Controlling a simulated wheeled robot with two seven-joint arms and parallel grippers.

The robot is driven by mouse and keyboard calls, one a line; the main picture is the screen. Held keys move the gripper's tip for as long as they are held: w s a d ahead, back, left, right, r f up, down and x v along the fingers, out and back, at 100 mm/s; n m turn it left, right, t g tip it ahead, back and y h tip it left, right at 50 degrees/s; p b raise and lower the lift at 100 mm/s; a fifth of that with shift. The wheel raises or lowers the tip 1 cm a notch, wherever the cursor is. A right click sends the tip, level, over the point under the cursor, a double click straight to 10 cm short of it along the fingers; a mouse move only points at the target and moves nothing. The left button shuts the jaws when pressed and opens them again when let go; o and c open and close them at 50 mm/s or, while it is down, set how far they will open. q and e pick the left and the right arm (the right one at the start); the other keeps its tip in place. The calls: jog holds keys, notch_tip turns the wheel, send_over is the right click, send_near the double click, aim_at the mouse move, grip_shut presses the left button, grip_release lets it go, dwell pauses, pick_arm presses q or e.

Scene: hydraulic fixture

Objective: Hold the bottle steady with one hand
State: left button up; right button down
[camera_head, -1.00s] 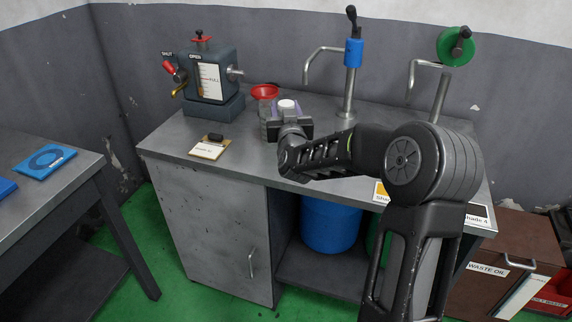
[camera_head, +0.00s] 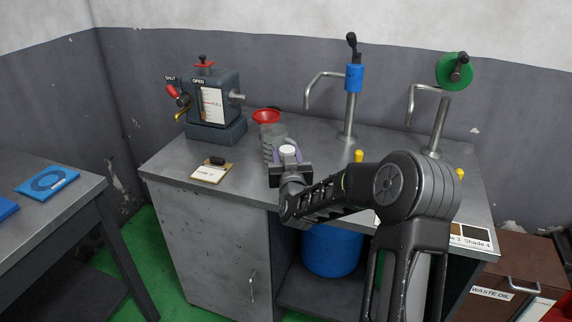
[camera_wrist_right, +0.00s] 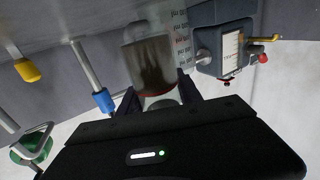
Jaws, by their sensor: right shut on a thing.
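A bottle with a white cap (camera_head: 288,152) is in my right gripper (camera_head: 287,163), over the front part of the steel bench. The gripper and wrist hide most of the bottle's body in the head view. In the right wrist view the pale cap (camera_wrist_right: 163,103) shows between the two fingers, beside a clear container (camera_wrist_right: 150,62) with something dark seen through it. A side with printed markings (camera_wrist_right: 183,48) shows next to it. I cannot tell whether the bottle touches the bench. My left gripper is out of view.
Behind the bottle are a grey translucent vessel (camera_head: 270,135) and a red funnel (camera_head: 266,116). A grey valve box (camera_head: 213,100) stands left. A label block (camera_head: 211,171) lies on the bench (camera_head: 235,155). Blue (camera_head: 353,78) and green (camera_head: 454,69) taps rise right.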

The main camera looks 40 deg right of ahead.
notch_tip(320, 180, down, 4)
jog(key=shift+r, duration=0.15)
dwell(0.3)
jog(key=c, duration=1.3)
grip_release()
jog(key=shift+f, duration=0.2)
jog(key=o, duration=0.5)
jog(key=shift+r, duration=0.2)
